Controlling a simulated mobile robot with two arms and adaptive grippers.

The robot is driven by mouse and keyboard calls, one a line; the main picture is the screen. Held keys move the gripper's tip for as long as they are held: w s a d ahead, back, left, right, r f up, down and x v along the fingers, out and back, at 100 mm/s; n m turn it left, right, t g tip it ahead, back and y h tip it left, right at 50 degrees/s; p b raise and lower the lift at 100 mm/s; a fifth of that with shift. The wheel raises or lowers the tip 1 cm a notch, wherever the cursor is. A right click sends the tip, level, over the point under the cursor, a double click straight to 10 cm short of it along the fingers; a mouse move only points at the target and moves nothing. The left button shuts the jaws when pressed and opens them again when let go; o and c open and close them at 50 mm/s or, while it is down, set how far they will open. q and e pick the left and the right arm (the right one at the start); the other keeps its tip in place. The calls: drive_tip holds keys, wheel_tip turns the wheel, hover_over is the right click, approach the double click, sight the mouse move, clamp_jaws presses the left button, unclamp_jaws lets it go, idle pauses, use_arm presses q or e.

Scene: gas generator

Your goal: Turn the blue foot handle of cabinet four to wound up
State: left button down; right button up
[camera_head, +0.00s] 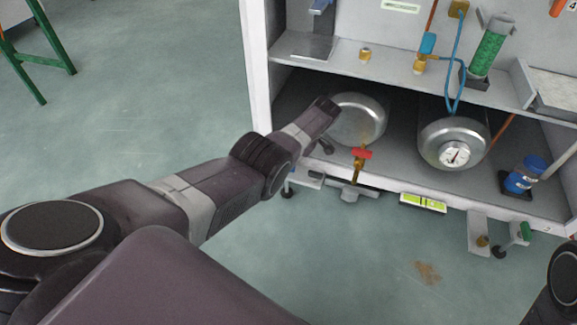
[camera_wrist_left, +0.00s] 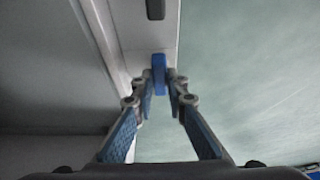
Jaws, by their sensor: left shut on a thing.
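The blue foot handle (camera_wrist_left: 159,70) shows in the left wrist view as a small upright blue piece at the cabinet's white edge. My left gripper (camera_wrist_left: 161,88) has its two fingers closed together on this handle. In the head view my left arm reaches to the lower left front of the cabinet (camera_head: 258,75). There the arm end hides the blue handle, and the gripper shows only as a dark bit (camera_head: 325,147). A part of my right arm (camera_head: 565,285) shows at the lower right edge; its gripper is out of view.

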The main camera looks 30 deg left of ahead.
use_arm(q)
drive_tip(key=shift+a, duration=0.15)
drive_tip(key=c, duration=1.9)
unclamp_jaws()
drive_tip(key=shift+c, duration=0.2)
drive_tip(key=shift+r, duration=0.1)
drive_tip(key=shift+w+d+r, duration=0.1)
drive_tip(key=shift+d+r, duration=0.2)
drive_tip(key=shift+r, duration=0.1)
drive_tip(key=s+v, duration=0.1)
drive_tip(key=v, duration=1)
drive_tip(key=shift+w, duration=0.5)
